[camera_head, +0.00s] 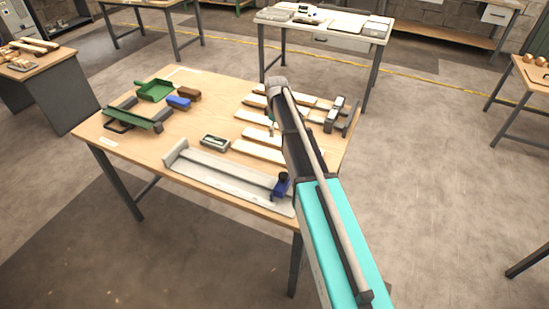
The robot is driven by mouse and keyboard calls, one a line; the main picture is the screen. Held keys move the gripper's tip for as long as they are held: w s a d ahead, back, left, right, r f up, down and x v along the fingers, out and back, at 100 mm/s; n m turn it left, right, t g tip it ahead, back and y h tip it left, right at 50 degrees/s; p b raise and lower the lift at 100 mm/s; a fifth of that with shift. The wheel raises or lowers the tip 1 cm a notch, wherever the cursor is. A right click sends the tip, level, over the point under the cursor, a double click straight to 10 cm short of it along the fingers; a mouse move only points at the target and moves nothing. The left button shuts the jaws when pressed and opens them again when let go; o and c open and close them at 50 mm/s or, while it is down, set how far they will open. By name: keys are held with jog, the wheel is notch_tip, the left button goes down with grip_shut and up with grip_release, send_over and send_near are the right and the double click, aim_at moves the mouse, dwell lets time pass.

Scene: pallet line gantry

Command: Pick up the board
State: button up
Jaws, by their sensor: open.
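Several pale wooden boards lie spread side by side on the right half of the wooden table (120,120). They include a board at the back (300,96), one in the middle (255,119) and one nearer the front (262,153). Which one the task means cannot be told. My arm reaches in from the lower right and covers parts of several boards. My gripper is not visible; the arm hides that area, so its place relative to the boards cannot be told.
A long grey metal fixture (215,173) with a blue clamp (281,186) lies along the front edge. A small grey device (214,142) is mid-table. Left are a green dustpan (154,90), brushes (178,102) and a green-grey tool (135,116). Grey metal pieces (332,118) stand right.

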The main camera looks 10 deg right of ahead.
jog(key=b, duration=0.8)
send_over(275, 155)
jog(key=shift+d+f, duration=0.2)
jog(key=shift+f, duration=4)
jog(key=shift+f, duration=0.15)
jog(key=shift+a+f+b, duration=0.15)
jog(key=shift+f+b, duration=2.3)
jog(key=shift+b, duration=0.2)
jog(key=c, duration=1)
